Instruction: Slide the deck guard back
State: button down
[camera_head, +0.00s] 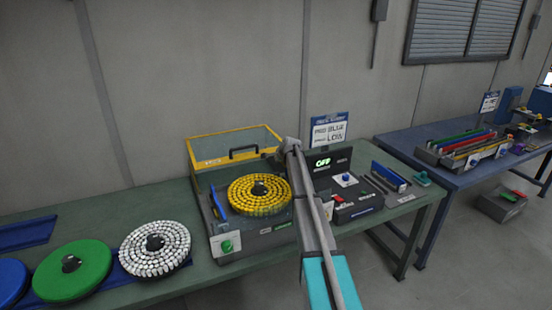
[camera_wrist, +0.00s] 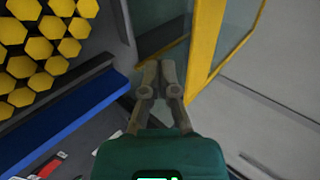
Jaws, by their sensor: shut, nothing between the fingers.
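The deck guard (camera_head: 234,131) is a clear cover with a yellow frame and a dark handle (camera_head: 243,152). It stands at the back of the grey machine, behind a round disc of yellow pieces (camera_head: 259,195). My arm reaches up past the right side of the machine, and its far end is near the guard's right side. In the wrist view my gripper (camera_wrist: 159,66) is shut and empty. Its fingertips are close to the guard's yellow frame (camera_wrist: 204,42) and clear panel; I cannot tell whether they touch. The yellow pieces (camera_wrist: 38,45) show at upper left there.
A control box with a green OFF display (camera_head: 322,163) stands right of the machine, partly behind my arm. White (camera_head: 155,249) and green (camera_head: 73,271) discs lie to the left. A wall is close behind the bench. A blue table (camera_head: 440,180) stands at right.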

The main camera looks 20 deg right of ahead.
aim_at(261, 210)
jog(key=p+v, duration=0.6)
jog(key=v, duration=0.5)
jog(key=shift+s+f+p, duration=0.3)
jog(key=shift+p, duration=0.1)
